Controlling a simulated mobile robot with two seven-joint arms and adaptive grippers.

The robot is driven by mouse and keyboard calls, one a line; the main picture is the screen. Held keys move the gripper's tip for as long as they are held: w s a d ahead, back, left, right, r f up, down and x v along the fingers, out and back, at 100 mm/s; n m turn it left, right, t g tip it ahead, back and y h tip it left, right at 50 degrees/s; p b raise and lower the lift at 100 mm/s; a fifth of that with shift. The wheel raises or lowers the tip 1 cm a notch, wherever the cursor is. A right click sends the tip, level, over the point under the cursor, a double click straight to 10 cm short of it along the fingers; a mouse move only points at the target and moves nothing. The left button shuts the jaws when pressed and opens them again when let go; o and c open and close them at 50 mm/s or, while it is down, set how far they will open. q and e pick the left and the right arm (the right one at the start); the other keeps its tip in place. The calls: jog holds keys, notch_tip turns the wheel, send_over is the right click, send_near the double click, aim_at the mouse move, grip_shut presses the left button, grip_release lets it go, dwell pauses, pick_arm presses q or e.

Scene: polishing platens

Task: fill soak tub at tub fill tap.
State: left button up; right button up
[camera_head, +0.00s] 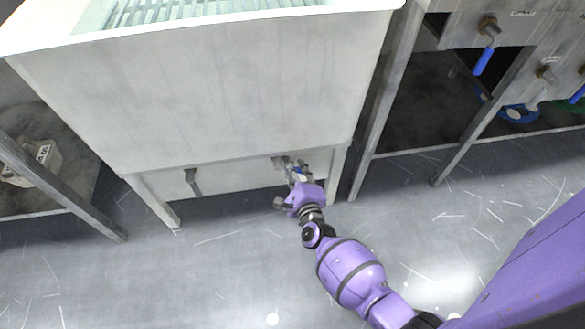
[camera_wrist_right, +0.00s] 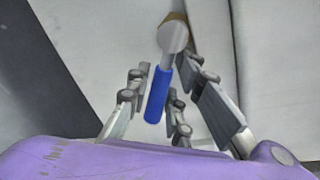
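A large pale tub (camera_head: 225,95) with a white rim fills the upper left of the head view, with a light green, slatted area inside its top. Below its front is a low panel with a grey lever valve (camera_head: 192,181) at the left. A second fitting (camera_head: 279,162) is at the panel's right, partly hidden by my right gripper (camera_head: 297,170). In the right wrist view, a blue lever handle (camera_wrist_right: 157,97) on a round grey valve body (camera_wrist_right: 172,36) sits between the open fingers of the right gripper (camera_wrist_right: 165,100), with no clear grip. My left gripper is out of view.
At the upper right, a bench has a valve with a blue handle (camera_head: 483,61) and another fitting (camera_head: 546,72). A dark shelf (camera_head: 415,120) lies below. A labelled box (camera_head: 40,160) sits on a left shelf. The grey floor (camera_head: 230,270) in front is clear.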

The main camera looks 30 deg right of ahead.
jog(key=shift+o, duration=0.9)
jog(key=v, duration=0.8)
dwell(6.3)
